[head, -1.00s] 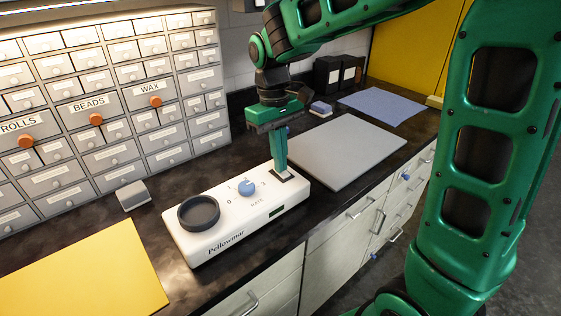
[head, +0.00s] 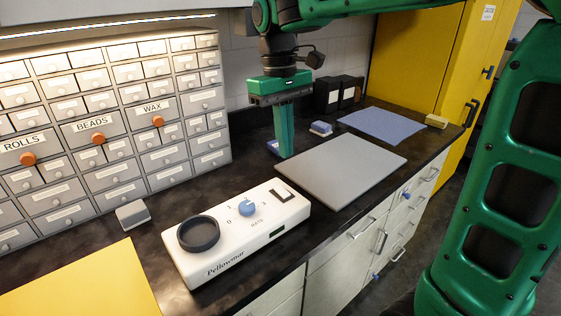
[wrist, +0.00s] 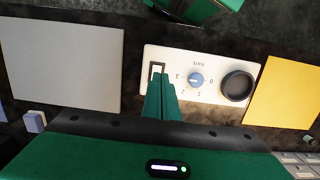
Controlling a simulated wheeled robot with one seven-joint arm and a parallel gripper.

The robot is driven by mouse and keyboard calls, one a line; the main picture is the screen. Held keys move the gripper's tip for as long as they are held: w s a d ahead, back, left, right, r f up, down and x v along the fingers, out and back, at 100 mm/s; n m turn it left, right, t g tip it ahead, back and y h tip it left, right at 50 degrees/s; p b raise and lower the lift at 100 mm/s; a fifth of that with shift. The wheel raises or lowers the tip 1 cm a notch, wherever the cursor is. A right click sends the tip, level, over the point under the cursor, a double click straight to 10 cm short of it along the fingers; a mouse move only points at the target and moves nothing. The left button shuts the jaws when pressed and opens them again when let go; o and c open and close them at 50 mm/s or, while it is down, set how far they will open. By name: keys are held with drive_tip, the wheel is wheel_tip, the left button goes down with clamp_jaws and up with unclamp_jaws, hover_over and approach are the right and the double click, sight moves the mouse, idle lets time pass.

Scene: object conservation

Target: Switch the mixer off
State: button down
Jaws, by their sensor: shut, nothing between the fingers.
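The mixer (head: 215,262) is a long white box labelled Pellowmar on the dark counter. It has a dark round cup (head: 198,233) at its left end, a blue RATE knob (head: 246,208) in the middle and a small dark green display (head: 277,232). A black-framed rocker switch (head: 283,192) is at its right end; its position is too small to tell. My gripper (head: 285,156) is shut and empty, pointing down, raised clear of the mixer behind the switch end. In the wrist view, its fingers (wrist: 160,84) overlap the area beside the switch (wrist: 157,70).
A grey board (head: 340,168) lies right of the mixer, with a blue mat (head: 383,124) beyond. A yellow mat (head: 85,285) lies at front left. A small grey block (head: 132,214) sits before the drawer cabinet (head: 100,130). A blue-topped block (head: 320,128) stands behind the board.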

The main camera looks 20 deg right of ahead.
drive_tip(key=shift+s+d+r, duration=0.1)
drive_tip(key=shift+s+r, duration=0.05)
drive_tip(key=shift+r, duration=0.6)
drive_tip(key=shift+s+r, duration=0.1)
drive_tip(key=shift+r, duration=0.65)
drive_tip(key=shift+d, duration=0.1)
drive_tip(key=s+d+f+m, duration=0.3)
drive_tip(key=s+d+f, duration=0.1)
drive_tip(key=s+d, duration=0.25)
drive_tip(key=s+d+f+m, duration=0.3)
drive_tip(key=s+d+f, duration=0.15)
drive_tip(key=d, duration=0.35)
drive_tip(key=s+d+f+m, duration=0.2)
drive_tip(key=s+f, duration=0.1)
drive_tip(key=s, duration=0.2)
drive_tip(key=s+d+f+m+t, duration=0.1)
drive_tip(key=s+d+f+m, duration=0.1)
drive_tip(key=s, duration=0.4)
wheel_tip(320, 180, down, 2)
drive_tip(key=shift+d+f+y, duration=0.1)
drive_tip(key=shift+d+y, duration=0.2)
drive_tip(key=shift+d, duration=0.15)
drive_tip(key=shift+w+f, duration=0.15)
drive_tip(key=shift+w, duration=0.4)
